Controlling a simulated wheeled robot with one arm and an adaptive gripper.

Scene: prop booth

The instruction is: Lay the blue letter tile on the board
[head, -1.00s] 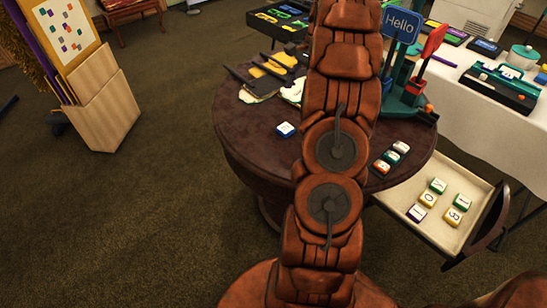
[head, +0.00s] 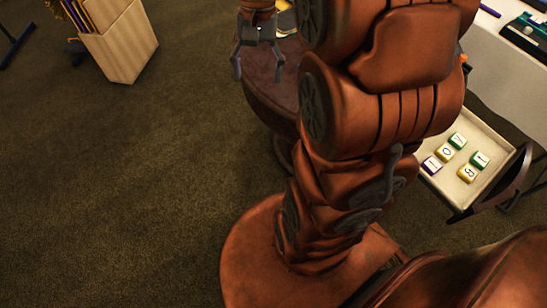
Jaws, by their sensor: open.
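My gripper (head: 258,68) hangs fingers down near the left edge of the round brown table (head: 272,92), its two fingers spread apart with nothing visible between them. The blue letter tile is not visible in the head view now; I cannot tell whether my arm or gripper hides it. I see no board that I can make out. My arm covers most of the table.
A pale open drawer (head: 434,185) at the right holds several letter tiles (head: 458,140) with purple, yellow and green sides. A white-clothed table (head: 490,75) stands behind it. A light wooden bin (head: 120,45) stands at the upper left. The carpet at left is clear.

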